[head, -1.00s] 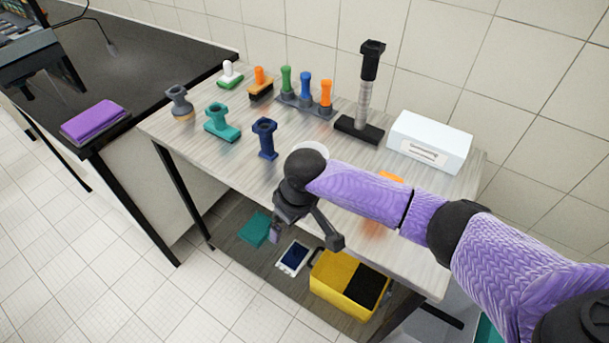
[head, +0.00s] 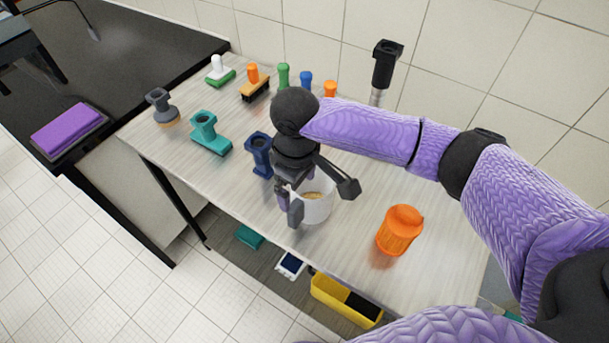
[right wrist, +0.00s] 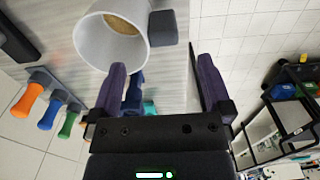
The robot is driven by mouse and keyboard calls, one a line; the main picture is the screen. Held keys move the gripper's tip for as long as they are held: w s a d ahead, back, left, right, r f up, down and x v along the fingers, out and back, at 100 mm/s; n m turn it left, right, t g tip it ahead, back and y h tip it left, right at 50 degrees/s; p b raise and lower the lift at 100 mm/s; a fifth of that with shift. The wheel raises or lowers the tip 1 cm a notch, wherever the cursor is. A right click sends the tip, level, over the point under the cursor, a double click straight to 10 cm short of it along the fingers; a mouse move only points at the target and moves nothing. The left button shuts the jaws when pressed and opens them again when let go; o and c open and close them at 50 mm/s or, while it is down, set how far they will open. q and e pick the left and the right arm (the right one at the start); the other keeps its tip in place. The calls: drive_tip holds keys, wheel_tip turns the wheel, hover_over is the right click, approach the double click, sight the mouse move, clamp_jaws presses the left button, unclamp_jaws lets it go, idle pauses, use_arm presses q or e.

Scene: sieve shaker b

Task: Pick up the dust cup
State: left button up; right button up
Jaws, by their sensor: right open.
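The dust cup is a white open cup (head: 321,207) with a tan layer inside, standing on the light wooden table. In the right wrist view the cup (right wrist: 84,43) is at the upper left, its mouth showing, mostly to the left of the left finger. My right gripper (head: 322,201) is open over the near side of the cup, and its fingers hide part of it. In the right wrist view nothing shows held between the fingers (right wrist: 163,82). I cannot tell whether a finger touches the cup. My left gripper is not in view.
A dark blue tool (head: 259,152) is close on the left, with a teal one (head: 209,135) beyond. Several coloured handles stand behind. The table's front edge is near. A yellow bin (head: 343,300) is on the lower shelf.

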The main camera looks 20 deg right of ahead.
sight(296, 204)
drive_tip(key=shift+w+d+f, duration=0.15)
drive_tip(key=shift+w+f, duration=0.25)
drive_tip(key=shift+f, duration=0.2)
drive_tip(key=f, duration=0.1)
drive_tip(key=f+b, duration=0.1)
drive_tip(key=s+f, duration=0.1)
drive_tip(key=f, duration=0.1)
drive_tip(key=shift+a+b, duration=0.25)
drive_tip(key=shift+b, duration=0.05)
drive_tip(key=f, duration=0.2)
drive_tip(key=f+b, duration=0.1)
drive_tip(key=shift+w+a+f, duration=0.1)
drive_tip(key=shift+w+f, duration=0.15)
drive_tip(key=shift+f, duration=0.6)
drive_tip(key=shift+c, duration=0.3)
drive_tip(key=shift+r, duration=0.1)
drive_tip(key=c, duration=1.2)
clamp_jaws()
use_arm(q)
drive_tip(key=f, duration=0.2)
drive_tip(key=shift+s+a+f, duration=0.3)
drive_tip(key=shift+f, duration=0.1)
